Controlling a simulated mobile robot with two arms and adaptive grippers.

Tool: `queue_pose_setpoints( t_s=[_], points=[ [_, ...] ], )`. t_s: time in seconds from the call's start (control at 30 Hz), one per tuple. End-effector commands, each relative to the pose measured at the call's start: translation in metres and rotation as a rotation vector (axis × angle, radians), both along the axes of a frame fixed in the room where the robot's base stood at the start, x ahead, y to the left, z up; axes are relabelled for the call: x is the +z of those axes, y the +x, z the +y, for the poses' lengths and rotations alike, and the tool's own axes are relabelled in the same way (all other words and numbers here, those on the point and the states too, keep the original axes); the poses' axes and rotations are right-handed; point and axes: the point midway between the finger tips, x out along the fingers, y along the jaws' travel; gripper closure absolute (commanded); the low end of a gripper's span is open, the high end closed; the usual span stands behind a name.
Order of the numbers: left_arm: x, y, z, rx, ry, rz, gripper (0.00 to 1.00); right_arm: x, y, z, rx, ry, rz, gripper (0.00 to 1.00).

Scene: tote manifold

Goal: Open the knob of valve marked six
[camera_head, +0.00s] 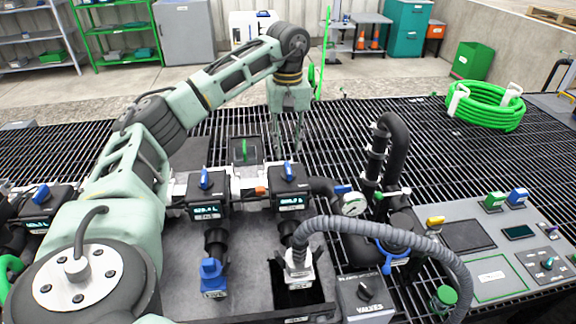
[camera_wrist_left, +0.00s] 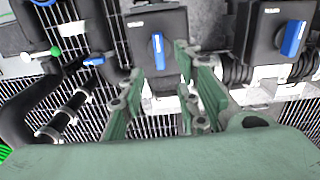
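Black valve boxes with blue knobs stand in a row on the manifold. The box at the right of the row in the head view has an upright blue knob (camera_head: 287,172) and a small lit display (camera_head: 291,201). The number six cannot be read on any box. My left gripper (camera_head: 288,150) points down just behind that box, its two fingers apart and empty. In the left wrist view the open fingers (camera_wrist_left: 160,70) lie on either side of the line to a blue knob (camera_wrist_left: 157,50), which appears beyond the tips; contact cannot be made out. My right gripper is not in view.
Another blue knob (camera_head: 204,178) is on the neighbouring valve box. A pressure gauge (camera_head: 353,204) and a tall black pipe (camera_head: 392,150) stand to the right. A grey corrugated hose (camera_head: 400,233) arches in front. A control panel (camera_head: 500,250) is at the right.

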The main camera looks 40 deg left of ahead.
Motion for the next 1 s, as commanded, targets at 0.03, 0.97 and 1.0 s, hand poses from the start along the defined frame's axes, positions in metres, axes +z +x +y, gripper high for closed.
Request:
queue_pose_setpoints(
  t_s=[0.03,0.97,1.0],
  points=[
    [-0.006,-0.001,0.000,0.000,0.001,0.003,0.70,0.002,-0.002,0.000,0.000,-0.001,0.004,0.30],
    [-0.069,-0.001,-0.001,0.000,-0.001,-0.001,0.84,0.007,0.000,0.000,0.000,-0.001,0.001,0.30],
    [-0.069,-0.001,-0.001,0.000,-0.001,-0.001,0.88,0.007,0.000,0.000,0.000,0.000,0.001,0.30]
  ],
)
